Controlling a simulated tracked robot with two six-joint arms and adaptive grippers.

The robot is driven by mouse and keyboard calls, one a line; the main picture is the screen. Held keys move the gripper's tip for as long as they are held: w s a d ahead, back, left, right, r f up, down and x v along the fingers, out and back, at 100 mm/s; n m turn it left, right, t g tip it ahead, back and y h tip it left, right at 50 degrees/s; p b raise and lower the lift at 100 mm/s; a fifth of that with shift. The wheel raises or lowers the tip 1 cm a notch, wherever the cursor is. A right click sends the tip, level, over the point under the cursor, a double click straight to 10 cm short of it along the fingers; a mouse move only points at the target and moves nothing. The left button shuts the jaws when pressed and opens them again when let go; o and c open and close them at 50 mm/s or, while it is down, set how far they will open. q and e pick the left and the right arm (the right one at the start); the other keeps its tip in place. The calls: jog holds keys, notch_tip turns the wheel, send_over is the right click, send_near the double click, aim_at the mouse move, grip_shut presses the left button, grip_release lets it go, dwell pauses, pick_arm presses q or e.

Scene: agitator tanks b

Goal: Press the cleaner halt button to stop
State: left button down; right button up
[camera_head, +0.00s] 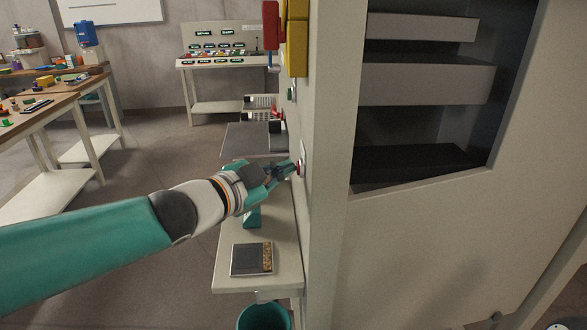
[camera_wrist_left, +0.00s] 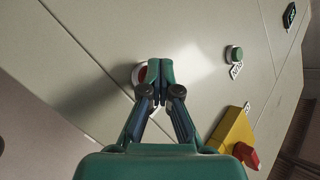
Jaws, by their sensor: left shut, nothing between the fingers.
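The red button (camera_head: 300,167) sits on the side wall of the light panel, with a pale surround. It also shows as a red and white round in the left wrist view (camera_wrist_left: 140,75), partly hidden behind my fingers. My left gripper (camera_head: 290,169) is shut and empty, with its tips at the button; they seem to touch it, but the exact contact is hard to tell. The fingertips in the left wrist view (camera_wrist_left: 159,72) cover the button's right side. My right gripper is not in view.
A green button (camera_wrist_left: 234,54) with a label and a yellow block with a red part (camera_wrist_left: 233,133) are on the same panel. A shelf with a small tray (camera_head: 249,259) lies below my left arm. A teal bin (camera_head: 264,317) stands underneath. Workbenches stand at the left.

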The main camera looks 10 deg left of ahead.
pick_arm(q)
jog(key=shift+a, duration=0.1)
jog(key=shift+s+a+p, duration=0.25)
jog(key=shift+a+p, duration=0.45)
jog(key=a+p, duration=0.1)
jog(key=a, duration=0.1)
jog(key=s+a+p, duration=0.1)
jog(key=a+p, duration=0.1)
jog(key=shift+s+a, duration=0.2)
jog(key=shift+a, duration=0.2)
dwell(0.5)
